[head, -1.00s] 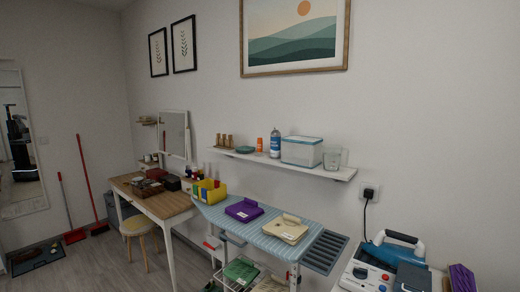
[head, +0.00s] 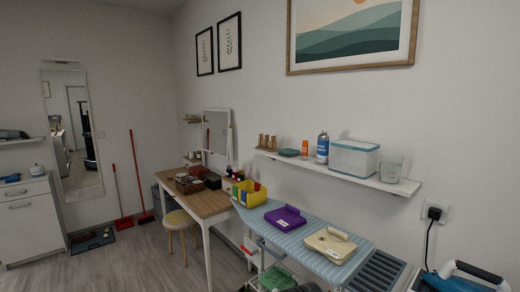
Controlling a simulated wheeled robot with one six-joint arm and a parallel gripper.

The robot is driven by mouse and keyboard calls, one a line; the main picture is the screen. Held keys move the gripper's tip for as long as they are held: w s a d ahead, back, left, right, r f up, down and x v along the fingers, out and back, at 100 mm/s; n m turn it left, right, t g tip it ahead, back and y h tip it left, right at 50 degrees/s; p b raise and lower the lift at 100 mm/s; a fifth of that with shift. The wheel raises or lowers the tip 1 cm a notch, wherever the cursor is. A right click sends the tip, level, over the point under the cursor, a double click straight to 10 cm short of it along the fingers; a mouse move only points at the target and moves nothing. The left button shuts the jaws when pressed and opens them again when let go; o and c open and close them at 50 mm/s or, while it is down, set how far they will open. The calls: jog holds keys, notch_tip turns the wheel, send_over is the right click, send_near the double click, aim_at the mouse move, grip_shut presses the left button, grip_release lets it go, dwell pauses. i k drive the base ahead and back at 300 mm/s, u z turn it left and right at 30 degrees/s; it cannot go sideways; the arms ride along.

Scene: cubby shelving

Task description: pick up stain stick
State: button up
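A small orange stick-like container (head: 305,149) stands upright on the white wall shelf (head: 345,176). It may be the stain stick, but its label is too small to read. It stands between a teal dish (head: 289,153) and a blue bottle with a white cap (head: 322,148). My gripper is not in view.
A lidded box (head: 353,158) and a clear cup (head: 391,168) share the shelf. Below is a striped ironing board (head: 290,240) with a purple item (head: 285,217) and a cream item (head: 331,244). A wooden table (head: 206,204) and stool (head: 178,219) stand left. Floor further left is open.

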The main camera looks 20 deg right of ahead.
aim_at(304, 143)
jog(key=u, duration=0.5)
jog(key=i, duration=2.25)
jog(key=z, duration=0.65)
